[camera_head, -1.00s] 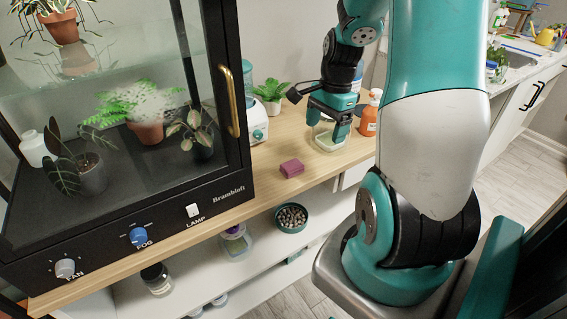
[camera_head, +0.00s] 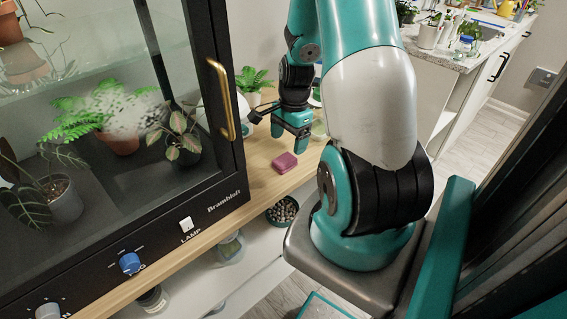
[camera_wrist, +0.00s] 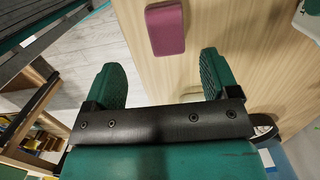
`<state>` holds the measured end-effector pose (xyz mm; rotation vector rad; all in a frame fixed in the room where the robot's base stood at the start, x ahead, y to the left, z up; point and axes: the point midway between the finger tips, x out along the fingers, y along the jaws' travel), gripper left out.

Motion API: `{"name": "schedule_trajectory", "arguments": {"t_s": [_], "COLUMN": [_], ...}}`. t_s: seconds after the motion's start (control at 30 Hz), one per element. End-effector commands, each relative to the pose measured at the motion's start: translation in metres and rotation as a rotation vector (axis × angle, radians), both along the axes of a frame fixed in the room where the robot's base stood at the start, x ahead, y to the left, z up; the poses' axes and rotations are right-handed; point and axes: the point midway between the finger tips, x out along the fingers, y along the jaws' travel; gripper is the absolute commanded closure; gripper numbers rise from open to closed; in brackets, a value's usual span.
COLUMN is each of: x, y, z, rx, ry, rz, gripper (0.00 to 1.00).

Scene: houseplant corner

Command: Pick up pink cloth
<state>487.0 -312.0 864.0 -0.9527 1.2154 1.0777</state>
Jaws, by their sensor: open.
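The pink cloth (camera_head: 284,162) is a small folded magenta block lying flat on the wooden counter, right of the glass cabinet. In the wrist view the cloth (camera_wrist: 166,28) lies at the top centre, ahead of the fingertips and between their lines. My gripper (camera_head: 291,139) is open and empty, a little above the counter and just behind the cloth in the head view. Its two green fingers show apart in the wrist view (camera_wrist: 162,72). They do not touch the cloth.
The black-framed glass cabinet (camera_head: 226,195) with a brass handle (camera_head: 222,98) stands close left of the cloth. A potted green plant (camera_head: 252,82) stands behind my gripper. A bowl of pebbles (camera_head: 283,210) sits on the shelf below. The wooden counter (camera_head: 262,185) around the cloth is clear.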

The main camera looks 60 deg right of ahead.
Motion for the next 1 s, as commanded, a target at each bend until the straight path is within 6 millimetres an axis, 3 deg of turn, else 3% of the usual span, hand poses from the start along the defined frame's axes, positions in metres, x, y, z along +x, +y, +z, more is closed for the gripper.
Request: {"name": "schedule_trajectory", "arguments": {"t_s": [0.1,0.33,0.6,0.9,1.0], "x": [0.001,0.004,0.010,0.010,0.010], "y": [0.003,0.004,0.006,0.006,0.006], "z": [-0.018,-0.034,-0.071,-0.077,-0.077], "rx": [0.001,0.001,0.001,-0.001,0.000], "ry": [0.002,0.000,0.001,-0.001,-0.001], "rz": [0.001,0.004,0.005,0.004,0.004], "gripper": [0.19,0.19,0.19,0.19,0.42]}}
